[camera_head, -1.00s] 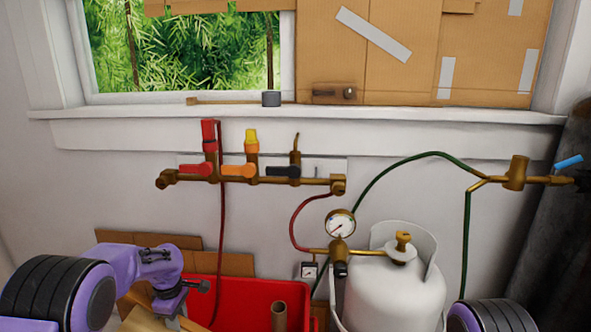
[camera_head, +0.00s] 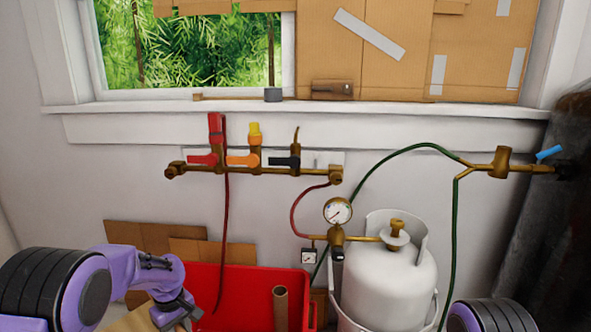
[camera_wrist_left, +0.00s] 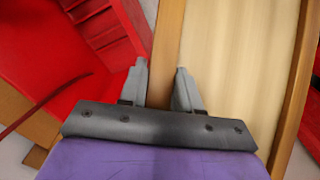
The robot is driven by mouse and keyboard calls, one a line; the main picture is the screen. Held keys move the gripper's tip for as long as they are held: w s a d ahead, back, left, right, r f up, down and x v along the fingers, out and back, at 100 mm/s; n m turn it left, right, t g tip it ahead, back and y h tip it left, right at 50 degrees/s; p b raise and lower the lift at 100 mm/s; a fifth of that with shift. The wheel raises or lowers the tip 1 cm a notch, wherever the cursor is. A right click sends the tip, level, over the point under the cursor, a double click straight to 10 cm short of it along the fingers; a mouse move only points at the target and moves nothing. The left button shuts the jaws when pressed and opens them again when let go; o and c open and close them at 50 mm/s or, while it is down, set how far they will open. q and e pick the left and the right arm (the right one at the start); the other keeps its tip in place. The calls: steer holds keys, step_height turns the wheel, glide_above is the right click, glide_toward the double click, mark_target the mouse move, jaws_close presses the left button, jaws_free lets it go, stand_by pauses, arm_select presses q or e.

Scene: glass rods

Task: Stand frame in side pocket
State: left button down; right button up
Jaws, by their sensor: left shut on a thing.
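The frame has wooden edge bars (camera_wrist_left: 168,35) around a pale panel (camera_wrist_left: 240,60). A pale part of it (camera_head: 132,320) shows at the bottom left of the head view; the rest is cut off. My left gripper (camera_wrist_left: 160,68) is shut on one edge bar, with a finger on each side. In the head view my left gripper (camera_head: 178,312) is at the bottom, in front of the red bin's left side. The red bin (camera_head: 245,283) stands below the pipes, and its slatted red part (camera_wrist_left: 105,25) is left of the frame in the wrist view. I cannot make out the side pocket clearly.
A brown tube (camera_head: 280,308) stands upright in the bin. A white gas cylinder (camera_head: 388,285) with a gauge (camera_head: 338,211) stands to the right. A red hose (camera_head: 226,220) hangs from the wall pipes (camera_head: 260,170) into the bin. Cardboard pieces (camera_head: 155,238) lean behind.

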arm_select(q)
steer(key=s+d+f+m+b, duration=0.3)
steer(key=d+f+m+b, duration=0.7)
steer(key=b, duration=1.1)
steer(key=s+r+p, duration=0.2)
steer(key=r+p, duration=0.9)
steer(key=p, duration=0.1)
steer(key=s+r+p, duration=0.3)
steer(key=r+p, duration=0.9)
steer(key=s+r+p, duration=0.2)
steer(key=r+p, duration=0.9)
steer(key=p, duration=0.1)
steer(key=shift+s+r+m, duration=0.25)
steer(key=shift+s+m, duration=0.05)
